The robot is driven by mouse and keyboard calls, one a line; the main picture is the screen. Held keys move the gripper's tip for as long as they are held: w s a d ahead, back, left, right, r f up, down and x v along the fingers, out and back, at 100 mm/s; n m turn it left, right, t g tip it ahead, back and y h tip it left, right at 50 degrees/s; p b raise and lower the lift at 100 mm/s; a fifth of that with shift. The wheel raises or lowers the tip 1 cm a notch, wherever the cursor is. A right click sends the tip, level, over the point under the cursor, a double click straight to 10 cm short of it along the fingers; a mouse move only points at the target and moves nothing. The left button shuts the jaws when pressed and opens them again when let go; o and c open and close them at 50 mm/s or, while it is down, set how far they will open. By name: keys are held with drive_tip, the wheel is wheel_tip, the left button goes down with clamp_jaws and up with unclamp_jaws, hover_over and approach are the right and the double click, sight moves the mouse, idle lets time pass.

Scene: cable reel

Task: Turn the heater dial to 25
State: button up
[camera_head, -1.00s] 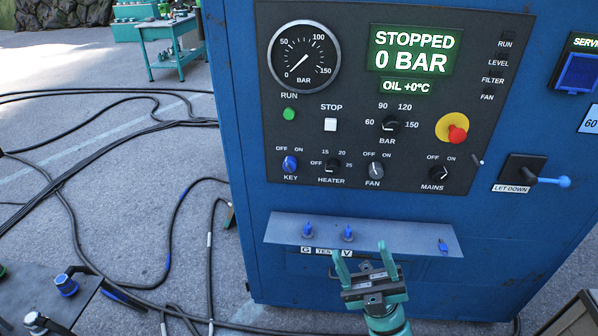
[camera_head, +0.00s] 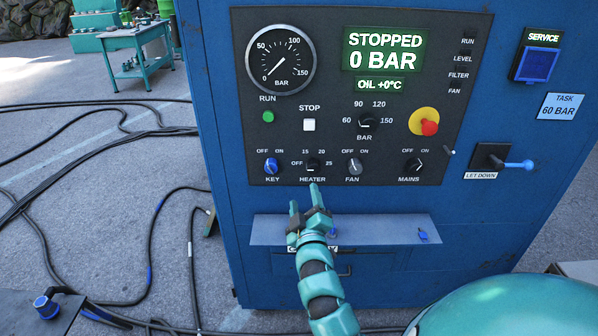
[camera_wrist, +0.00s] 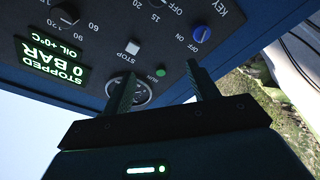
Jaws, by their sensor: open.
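The heater dial (camera_head: 313,165) is a small black knob low on the dark control panel, between the blue key switch (camera_head: 271,166) and the fan dial (camera_head: 354,166). OFF, 15, 20 and 25 are printed around it. Its pointer is too small to read surely. My gripper (camera_head: 304,196) is open and empty, just below the heater dial in the picture. I see no contact with the dial. The wrist view shows the panel upside down, with both fingers spread (camera_wrist: 162,78) and the key switch (camera_wrist: 201,34) near one finger; the heater dial is at most at the top edge.
A grey ledge (camera_head: 385,229) sticks out below the panel, with small blue fittings. The red emergency knob (camera_head: 430,128) and let-down lever (camera_head: 518,164) stand to the right. The display (camera_head: 383,51) reads STOPPED, 0 BAR. Cables (camera_head: 60,190) lie on the floor at left.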

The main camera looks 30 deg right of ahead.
drive_tip(key=d+f+m+g+h, duration=0.1)
drive_tip(key=d+f+g, duration=0.2)
drive_tip(key=f, duration=0.1)
drive_tip(key=p, duration=0.4)
approach(313, 171)
drive_tip(key=x, duration=0.9)
drive_tip(key=shift+r, duration=0.2)
drive_tip(key=shift+w+d+f+p, duration=0.1)
drive_tip(key=shift+w+d+p, duration=0.15)
drive_tip(key=shift+w+p, duration=0.1)
drive_tip(key=shift+c, duration=0.2)
drive_tip(key=c, duration=1)
